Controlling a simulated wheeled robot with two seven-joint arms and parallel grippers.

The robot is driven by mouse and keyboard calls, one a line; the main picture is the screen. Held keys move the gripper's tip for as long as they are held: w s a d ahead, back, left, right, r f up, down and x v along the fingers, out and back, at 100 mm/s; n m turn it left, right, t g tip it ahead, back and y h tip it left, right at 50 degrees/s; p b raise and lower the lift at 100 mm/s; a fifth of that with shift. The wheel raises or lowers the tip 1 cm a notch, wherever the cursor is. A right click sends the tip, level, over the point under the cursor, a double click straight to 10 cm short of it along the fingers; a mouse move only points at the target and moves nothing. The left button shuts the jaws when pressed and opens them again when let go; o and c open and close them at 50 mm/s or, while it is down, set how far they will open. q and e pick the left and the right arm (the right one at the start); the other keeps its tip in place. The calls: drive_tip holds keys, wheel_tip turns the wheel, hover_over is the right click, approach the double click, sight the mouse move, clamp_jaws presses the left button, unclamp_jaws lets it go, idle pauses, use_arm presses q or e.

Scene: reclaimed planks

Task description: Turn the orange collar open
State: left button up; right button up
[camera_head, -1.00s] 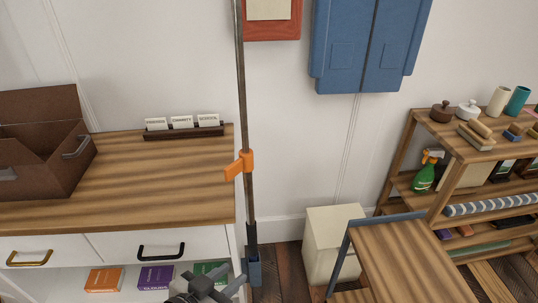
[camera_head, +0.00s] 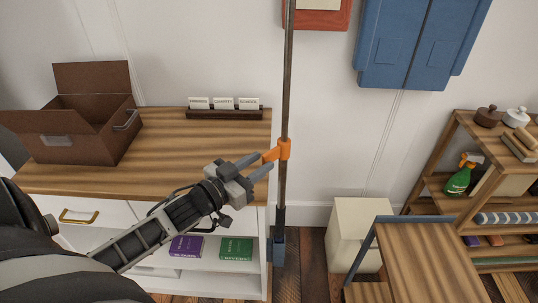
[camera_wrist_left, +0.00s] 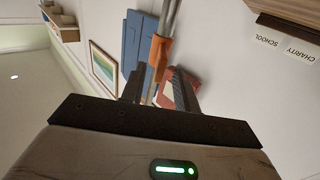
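The orange collar (camera_head: 284,149) sits around a tall dark pole (camera_head: 287,80), and its short orange lever points left toward the cabinet. My left gripper (camera_head: 266,161) comes in from the lower left, its two fingers apart and their tips at the lever. In the left wrist view the orange collar (camera_wrist_left: 160,50) shows ahead, with its lever reaching down between the spread fingers of my left gripper (camera_wrist_left: 158,85). I cannot tell whether a finger touches the lever. My right gripper is not in view.
A wooden-topped cabinet (camera_head: 180,178) stands left of the pole, carrying a brown open box (camera_head: 75,138) and a card holder (camera_head: 225,115). A blue wall cabinet (camera_head: 415,45) hangs to the right. A cream bin (camera_head: 352,225) and a small wooden table (camera_head: 425,250) stand right of the pole.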

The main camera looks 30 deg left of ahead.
sight(276, 153)
use_arm(q)
drive_tip(key=shift+x, duration=2)
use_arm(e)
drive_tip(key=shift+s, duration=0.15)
use_arm(q)
clamp_jaws()
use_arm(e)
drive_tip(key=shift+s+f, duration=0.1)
